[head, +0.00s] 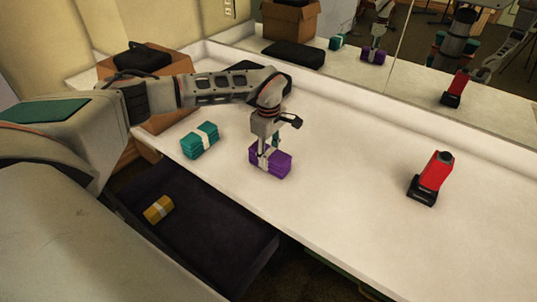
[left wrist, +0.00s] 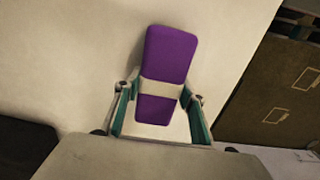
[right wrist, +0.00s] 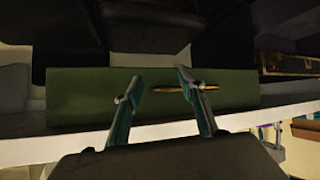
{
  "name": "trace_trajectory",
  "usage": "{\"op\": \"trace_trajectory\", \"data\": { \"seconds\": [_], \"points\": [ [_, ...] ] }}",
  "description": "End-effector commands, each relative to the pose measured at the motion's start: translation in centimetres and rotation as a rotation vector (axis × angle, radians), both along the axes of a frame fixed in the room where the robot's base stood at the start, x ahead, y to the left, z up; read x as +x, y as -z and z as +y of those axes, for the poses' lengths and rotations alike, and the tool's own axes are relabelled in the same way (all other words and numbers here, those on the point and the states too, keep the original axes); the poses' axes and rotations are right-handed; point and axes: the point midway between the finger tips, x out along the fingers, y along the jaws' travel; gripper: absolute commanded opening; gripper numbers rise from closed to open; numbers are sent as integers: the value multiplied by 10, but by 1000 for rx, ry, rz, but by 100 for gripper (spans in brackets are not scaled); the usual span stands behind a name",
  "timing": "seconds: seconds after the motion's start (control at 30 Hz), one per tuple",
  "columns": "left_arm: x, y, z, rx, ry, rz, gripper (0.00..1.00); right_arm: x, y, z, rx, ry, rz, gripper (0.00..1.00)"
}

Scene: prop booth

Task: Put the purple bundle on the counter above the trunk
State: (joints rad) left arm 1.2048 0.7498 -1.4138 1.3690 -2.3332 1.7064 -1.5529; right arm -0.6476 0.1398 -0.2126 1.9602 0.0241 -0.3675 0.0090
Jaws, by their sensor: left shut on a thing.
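The purple bundle (head: 281,164) has a pale band and is over the white counter (head: 345,205), near its front edge. My left gripper (head: 263,156) points down and is shut on it. In the left wrist view the bundle (left wrist: 172,55) lies between the two fingers at its pale band. I cannot tell whether its underside touches the counter. The trunk (head: 215,238), dark and open, is below the counter's front edge with a yellow bundle (head: 158,209) inside. My right gripper (right wrist: 155,85) shows only in the right wrist view, open and empty.
A teal bundle (head: 200,140) lies on the counter left of the purple one. A red and black device (head: 432,178) stands to the right. A cardboard box (head: 170,68) is at the back left. A mirror (head: 420,50) backs the counter. The right wrist view shows a green surface (right wrist: 80,97).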

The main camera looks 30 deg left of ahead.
Motion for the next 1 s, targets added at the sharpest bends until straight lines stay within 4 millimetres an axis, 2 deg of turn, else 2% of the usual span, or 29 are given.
{"op": "trace_trajectory", "data": {
  "seconds": [0.2, 0.23, 0.3, 0.7, 0.87, 1.0],
  "points": [
    [0, 3, 0, 0, 0, 0, 13, -1, 2, 0, -1, 0, 3, 40],
    [0, 3, 0, 1, 0, 0, 45, -1, 2, 0, -1, 0, 3, 40],
    [0, 3, 0, 1, 0, 0, 56, -1, 2, 0, -1, 0, 2, 40],
    [0, -2, 0, 0, 0, 0, 56, 0, -2, 0, 0, 1, -2, 40],
    [1, -24, 1, 2, 0, -3, 56, 1, -2, 0, 1, 0, -4, 40],
    [1, -53, 1, 2, 0, -4, 56, 1, -2, 0, 1, 0, -4, 40]
  ]
}}
